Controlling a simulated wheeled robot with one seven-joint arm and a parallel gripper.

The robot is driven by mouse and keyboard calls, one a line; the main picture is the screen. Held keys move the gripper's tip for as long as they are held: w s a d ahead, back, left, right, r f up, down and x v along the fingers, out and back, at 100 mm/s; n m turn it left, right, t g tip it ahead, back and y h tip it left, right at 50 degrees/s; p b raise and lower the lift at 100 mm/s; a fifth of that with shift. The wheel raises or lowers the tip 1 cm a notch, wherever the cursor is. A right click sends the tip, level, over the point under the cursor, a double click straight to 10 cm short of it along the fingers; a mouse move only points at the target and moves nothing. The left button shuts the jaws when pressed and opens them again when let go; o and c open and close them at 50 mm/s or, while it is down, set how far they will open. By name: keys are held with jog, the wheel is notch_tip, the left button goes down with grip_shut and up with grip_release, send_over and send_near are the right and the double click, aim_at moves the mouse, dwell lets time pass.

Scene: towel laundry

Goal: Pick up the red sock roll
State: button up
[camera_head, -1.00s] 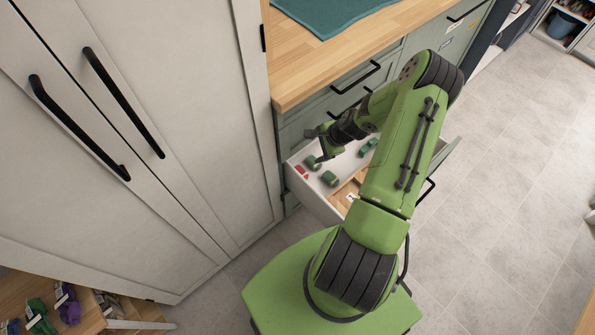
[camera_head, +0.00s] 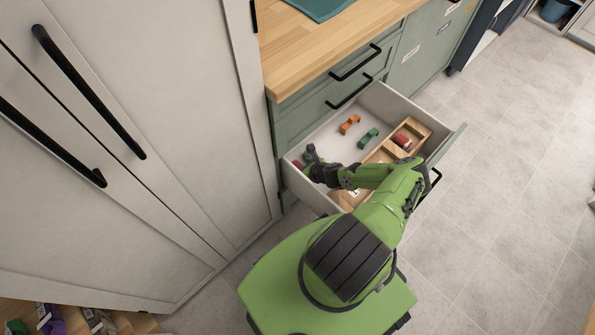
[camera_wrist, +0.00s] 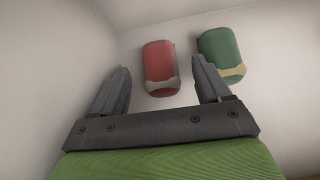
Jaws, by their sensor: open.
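The red sock roll (camera_wrist: 158,62), with a pale band near its lower end, lies on the white drawer floor in the wrist view. My gripper (camera_wrist: 160,72) is open, its two dark fingers on either side of the roll's lower part, with gaps to both. A green sock roll (camera_wrist: 221,55) lies just right of the right finger, close to it. In the head view a bit of the red roll (camera_head: 297,164) shows at the drawer's left end, with my gripper (camera_head: 311,168) over that end, partly hiding the rolls there.
The open drawer (camera_head: 399,101) also holds an orange roll (camera_head: 349,124), a green roll (camera_head: 368,139) and a wooden divided tray (camera_head: 424,128) with a red item (camera_head: 402,141) in it. White drawer walls stand close around my gripper. A tall pale cabinet (camera_head: 190,110) stands left.

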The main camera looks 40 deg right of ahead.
jog(key=shift+x, duration=0.95)
jog(key=shift+c, duration=0.2)
jog(key=c, duration=1)
jog(key=shift+r, duration=0.1)
jog(key=shift+r, duration=0.25)
jog(key=s, duration=0.1)
jog(key=s+p, duration=0.1)
jog(key=s, duration=0.1)
jog(key=s+r+p, duration=0.1)
jog(key=shift+s+d+r, duration=0.1)
jog(key=shift+s+d, duration=0.1)
jog(key=shift+d, duration=0.05)
notch_tip(320, 180, up, 13)
jog(key=p, duration=0.5)
jog(key=shift+r+p, duration=0.15)
jog(key=shift+p, duration=0.25)
jog(key=shift+w, duration=0.15)
